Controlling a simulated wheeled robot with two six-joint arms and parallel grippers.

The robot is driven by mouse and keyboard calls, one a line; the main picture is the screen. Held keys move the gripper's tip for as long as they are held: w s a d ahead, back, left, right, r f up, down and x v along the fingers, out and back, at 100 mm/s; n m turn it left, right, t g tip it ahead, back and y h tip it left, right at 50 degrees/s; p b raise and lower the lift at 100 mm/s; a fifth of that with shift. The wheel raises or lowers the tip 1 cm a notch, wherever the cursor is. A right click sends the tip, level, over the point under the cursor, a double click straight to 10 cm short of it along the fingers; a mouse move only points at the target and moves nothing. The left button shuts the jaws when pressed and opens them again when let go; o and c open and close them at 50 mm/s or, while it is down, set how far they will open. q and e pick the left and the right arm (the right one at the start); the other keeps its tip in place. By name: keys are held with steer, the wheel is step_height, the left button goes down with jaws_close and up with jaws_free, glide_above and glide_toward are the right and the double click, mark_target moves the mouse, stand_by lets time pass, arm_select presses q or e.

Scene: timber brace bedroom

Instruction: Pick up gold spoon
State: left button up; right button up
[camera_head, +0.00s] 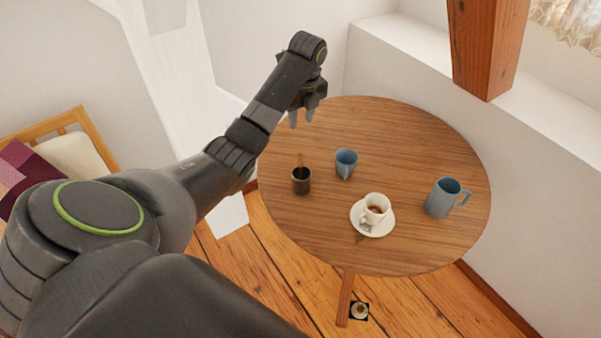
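A thin gold-brown handle (301,160), which looks like the gold spoon, stands upright out of a small dark cup (301,183) on the round wooden table (430,140). Its lower part is hidden inside the cup. My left gripper (302,119) hangs above the far left part of the table, fingers pointing down, behind the dark cup in the picture. Its fingertips are apart with nothing visible between them, and it does not touch the spoon. My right gripper is not in view.
A blue cup (346,163) stands right of the dark cup. A white cup (375,208) sits on a saucer (386,228) with a small spoon (365,225). A blue-grey mug (442,197) stands at the right. A timber post (485,45) rises behind. The table's far part is clear.

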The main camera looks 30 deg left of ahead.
arm_select(q)
steer(key=b, duration=0.5)
glide_above(301, 153)
steer(key=f, duration=0.5)
steer(key=shift+s+f, duration=0.2)
steer(key=shift+s, duration=0.05)
steer(key=f, duration=0.1)
steer(key=f+p, duration=0.1)
steer(key=f, duration=0.2)
steer(key=shift+w+a+f+p, duration=0.1)
steer(key=shift+a+p, duration=0.15)
steer(key=shift+p, duration=0.05)
steer(key=f, duration=0.1)
steer(key=f+p, duration=0.1)
steer(key=f, duration=0.2)
steer(key=shift+d+f, duration=0.3)
steer(key=shift+f, duration=0.05)
steer(key=shift+a+f, duration=0.1)
steer(key=shift+f, duration=0.45)
jaws_close()
